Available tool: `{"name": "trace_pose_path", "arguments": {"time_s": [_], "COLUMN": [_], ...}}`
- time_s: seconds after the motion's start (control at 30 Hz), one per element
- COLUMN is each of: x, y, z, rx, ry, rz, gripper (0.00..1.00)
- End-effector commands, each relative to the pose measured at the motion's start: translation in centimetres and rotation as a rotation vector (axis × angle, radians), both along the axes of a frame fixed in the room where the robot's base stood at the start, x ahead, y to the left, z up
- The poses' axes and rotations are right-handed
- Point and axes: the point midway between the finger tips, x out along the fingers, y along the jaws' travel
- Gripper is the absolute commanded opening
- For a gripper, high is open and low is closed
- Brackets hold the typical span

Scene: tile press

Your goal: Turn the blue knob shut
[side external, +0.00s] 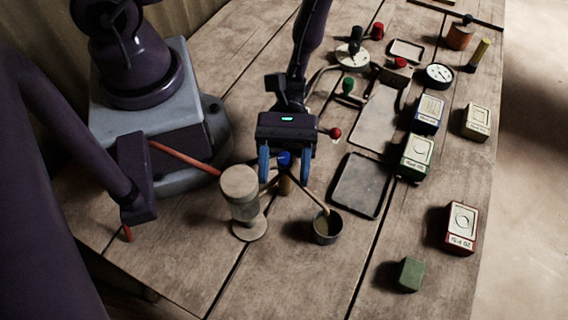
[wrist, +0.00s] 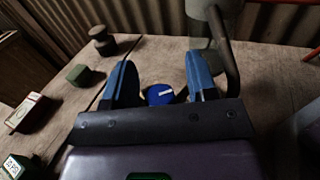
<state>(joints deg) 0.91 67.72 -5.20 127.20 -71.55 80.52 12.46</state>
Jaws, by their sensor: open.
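The blue knob (side external: 284,159) sits on a short brass-coloured post in the middle of the table, just behind my gripper in the side view. In the wrist view the blue knob (wrist: 160,94) shows a white mark running roughly left to right across its top. My gripper (side external: 284,172) has its two blue fingers apart, one on each side of the knob. In the wrist view the gripper (wrist: 161,72) has a clear gap on both sides of the knob, so no contact is seen. The knob's lower part is hidden in the wrist view.
A grey-green cylinder on a stand (side external: 240,186) is close on the left. A dark tray (side external: 362,184), a green block (side external: 411,274) and several labelled boxes lie to the right. A red-tipped lever (side external: 335,133) is close behind.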

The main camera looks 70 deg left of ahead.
Motion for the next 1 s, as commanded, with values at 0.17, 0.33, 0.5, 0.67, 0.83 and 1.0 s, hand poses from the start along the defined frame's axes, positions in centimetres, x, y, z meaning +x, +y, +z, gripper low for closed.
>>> {"name": "trace_pose_path", "arguments": {"time_s": [0.17, 0.33, 0.5, 0.67, 0.83, 1.0], "x": [0.01, 0.01, 0.02, 0.02, -0.08, -0.27], "y": [0.02, 0.03, 0.05, 0.08, 0.13, 0.28], "z": [0.00, 0.00, 0.00, 0.00, 0.01, -0.01], "rx": [0.000, -0.001, -0.001, -0.001, -0.002, -0.001], "ry": [0.000, 0.000, 0.000, -0.003, -0.003, -0.004], "rz": [0.000, 0.000, -0.006, -0.042, -0.132, -0.263], "gripper": [0.41, 0.03, 0.03, 0.03, 0.03, 0.03]}}
